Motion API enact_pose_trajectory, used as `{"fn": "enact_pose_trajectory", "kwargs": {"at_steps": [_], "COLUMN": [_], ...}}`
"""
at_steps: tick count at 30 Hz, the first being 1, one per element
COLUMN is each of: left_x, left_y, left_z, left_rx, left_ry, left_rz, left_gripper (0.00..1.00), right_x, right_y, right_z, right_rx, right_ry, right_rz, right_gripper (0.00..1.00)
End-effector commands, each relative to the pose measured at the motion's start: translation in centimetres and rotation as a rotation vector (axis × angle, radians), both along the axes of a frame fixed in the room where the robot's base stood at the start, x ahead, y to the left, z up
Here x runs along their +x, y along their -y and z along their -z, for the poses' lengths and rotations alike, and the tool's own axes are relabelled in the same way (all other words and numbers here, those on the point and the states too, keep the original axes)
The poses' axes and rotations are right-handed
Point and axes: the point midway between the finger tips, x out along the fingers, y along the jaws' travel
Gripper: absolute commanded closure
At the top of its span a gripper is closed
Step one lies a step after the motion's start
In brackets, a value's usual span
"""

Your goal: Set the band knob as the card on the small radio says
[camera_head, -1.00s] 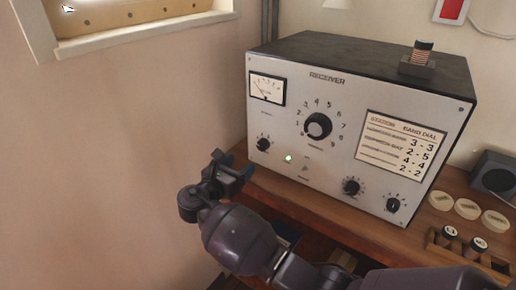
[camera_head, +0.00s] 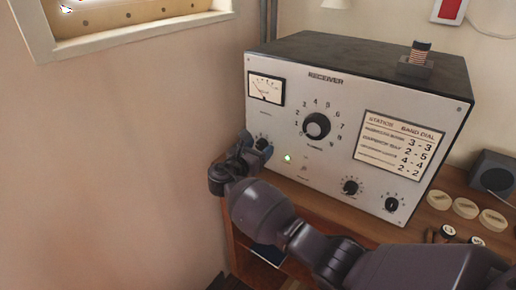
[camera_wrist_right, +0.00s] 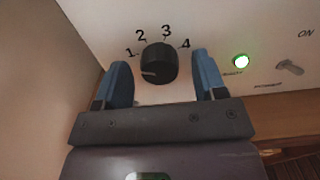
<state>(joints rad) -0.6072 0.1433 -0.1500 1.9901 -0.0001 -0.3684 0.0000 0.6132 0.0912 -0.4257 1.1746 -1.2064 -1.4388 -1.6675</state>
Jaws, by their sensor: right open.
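The receiver (camera_head: 290,125) stands on a wooden desk with its pale front towards me. Its lower-left knob, marked 1 to 4, shows as a black band knob (camera_wrist_right: 160,60) in the right wrist view. A pale mark on this knob points to the lower left, below the 1. My right gripper (camera_head: 257,146) is open, with one blue finger on each side of the knob; I cannot tell whether they touch it. A card (camera_head: 402,142) on the receiver lists stations with band and dial numbers. A small dark box (camera_head: 492,173), possibly the small radio, stands at the right; no readable card shows on it.
A larger tuning knob (camera_head: 317,125) and two small knobs are on the same front. A green lamp (camera_wrist_right: 241,61) and a toggle switch (camera_wrist_right: 290,67) sit right of my gripper. The wall is close on the left. Round pale discs (camera_head: 466,208) lie on the desk.

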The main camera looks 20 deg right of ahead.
Motion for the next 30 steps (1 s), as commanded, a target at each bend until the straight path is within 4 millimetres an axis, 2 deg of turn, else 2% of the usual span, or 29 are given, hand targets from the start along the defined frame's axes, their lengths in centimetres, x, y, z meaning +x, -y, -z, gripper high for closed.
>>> {"fn": "enact_pose_trajectory", "kwargs": {"at_steps": [2,9,12,23,30], "left_x": [0.09,0.37,0.48,0.54,0.38], "left_y": [0.03,0.09,0.11,0.12,0.1], "left_z": [-0.03,-0.18,-0.23,-0.14,0.29], "left_rx": [0.0,-0.001,-0.001,-0.001,-0.001], "left_ry": [0.001,0.007,0.009,0.01,0.006], "left_rz": [0.0,0.001,0.002,0.003,0.001], "left_gripper": [0.57,0.57,0.57,0.57,0.57], "right_x": [-0.01,-0.02,-0.02,-0.02,-0.04], "right_y": [-0.01,-0.04,-0.04,-0.06,-0.11], "right_z": [-0.01,-0.02,-0.02,0.01,0.04], "right_rx": [0.0,0.0,0.0,0.042,0.145], "right_ry": [0.0,0.0,0.0,0.054,0.186], "right_rz": [0.0,0.0,0.0,0.0,0.0], "right_gripper": [0.36,0.72,0.85,0.85,0.85]}}
